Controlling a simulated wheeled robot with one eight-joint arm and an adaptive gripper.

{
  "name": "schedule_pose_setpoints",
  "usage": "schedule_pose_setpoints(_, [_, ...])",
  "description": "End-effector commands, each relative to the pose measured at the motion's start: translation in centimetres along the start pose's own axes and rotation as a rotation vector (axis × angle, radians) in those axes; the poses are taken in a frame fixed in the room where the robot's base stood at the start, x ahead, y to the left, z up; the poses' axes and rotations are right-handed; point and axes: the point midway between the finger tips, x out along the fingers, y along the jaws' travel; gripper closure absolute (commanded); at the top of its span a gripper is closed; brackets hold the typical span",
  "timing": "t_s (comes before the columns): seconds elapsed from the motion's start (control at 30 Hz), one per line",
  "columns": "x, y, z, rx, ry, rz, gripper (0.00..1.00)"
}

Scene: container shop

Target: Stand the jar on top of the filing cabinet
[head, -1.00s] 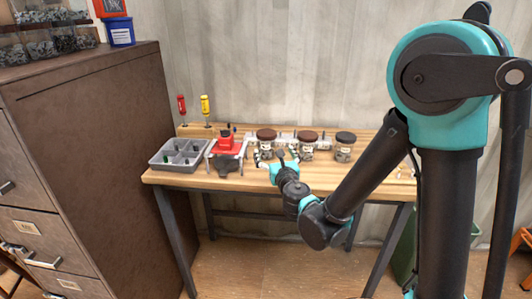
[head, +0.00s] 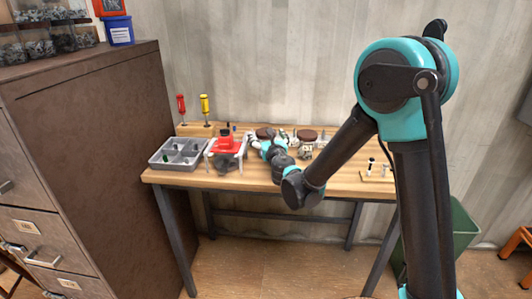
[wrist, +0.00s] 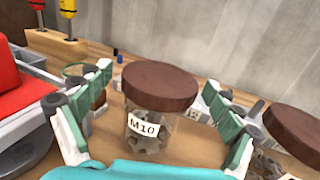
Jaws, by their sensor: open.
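A clear jar with a brown lid and a label reading M10 (wrist: 150,110) stands upright on the bench. My gripper (wrist: 158,84) is open, with one finger on each side of this jar; I cannot tell whether either finger touches it. In the head view my gripper (head: 268,148) is at the left jar, whose brown lid (head: 265,133) shows behind it. Another brown-lidded jar (head: 306,136) stands to the right and also shows in the wrist view (wrist: 298,130). The brown filing cabinet (head: 90,75) stands at the left, its top higher than the bench.
Clear containers (head: 40,42) and a blue bin (head: 119,31) occupy the back of the cabinet top; its front is clear. A grey divided tray (head: 178,153), a red-topped device (head: 228,145) and upright screwdrivers (head: 205,104) are left of my gripper. A green bin (head: 465,228) stands right.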

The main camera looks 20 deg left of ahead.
Motion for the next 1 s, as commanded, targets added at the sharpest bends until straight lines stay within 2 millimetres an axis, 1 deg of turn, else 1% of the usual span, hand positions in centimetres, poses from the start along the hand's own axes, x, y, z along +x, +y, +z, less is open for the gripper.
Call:
schedule_pose_setpoints(0.07, [0.42, 0.02, 0.0, 0.0, 0.0, 0.001, 0.08])
schedule_pose_setpoints(0.23, [0.39, 0.02, 0.0, 0.0, 0.0, 0.001, 0.08])
schedule_pose_setpoints(0.27, [0.39, 0.02, 0.0, 0.0, 0.0, 0.001, 0.1])
schedule_pose_setpoints(0.9, [0.37, 0.02, 0.0, 0.0, 0.0, 0.001, 0.9])
schedule_pose_setpoints(0.93, [0.37, 0.02, 0.0, 0.0, 0.0, 0.001, 0.94])
schedule_pose_setpoints(1.0, [0.36, 0.02, 0.02, 0.0, 0.0, 0.001, 0.94])
